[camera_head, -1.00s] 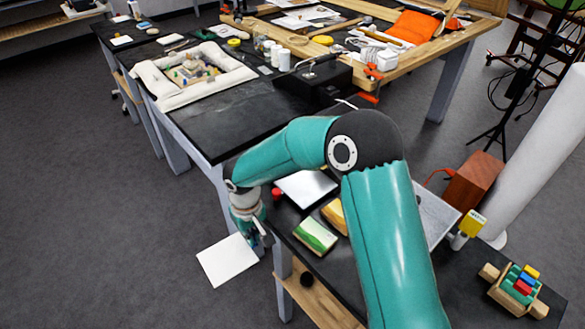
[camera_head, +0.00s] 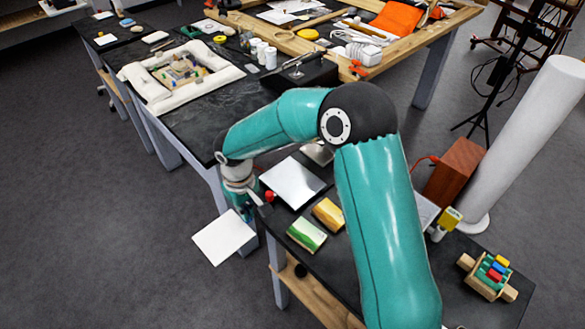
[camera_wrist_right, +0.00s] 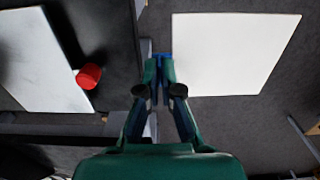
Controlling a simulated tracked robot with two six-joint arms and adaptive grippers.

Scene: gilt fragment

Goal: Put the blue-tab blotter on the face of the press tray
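The blue-tab blotter (camera_head: 223,237) is a white square sheet, hanging out past the left edge of the near table, above the floor. My right gripper (camera_head: 247,214) is shut on its blue tab (camera_wrist_right: 163,66); the sheet (camera_wrist_right: 232,52) extends to the right of the fingers in the wrist view. A pale flat plate with a red knob (camera_head: 268,196), seemingly the press tray (camera_head: 292,183), lies on the table, right of the gripper. In the wrist view the plate (camera_wrist_right: 40,62) is at the left, apart from the blotter, with a bare face. My left gripper is out of view.
A green-and-white block (camera_head: 306,235) and a yellow block (camera_head: 328,214) lie in front of the plate. A black box (camera_head: 300,75) stands behind. A wooden toy-like piece (camera_head: 488,277) and a brown box (camera_head: 454,170) are at the right. My right arm hides part of the table.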

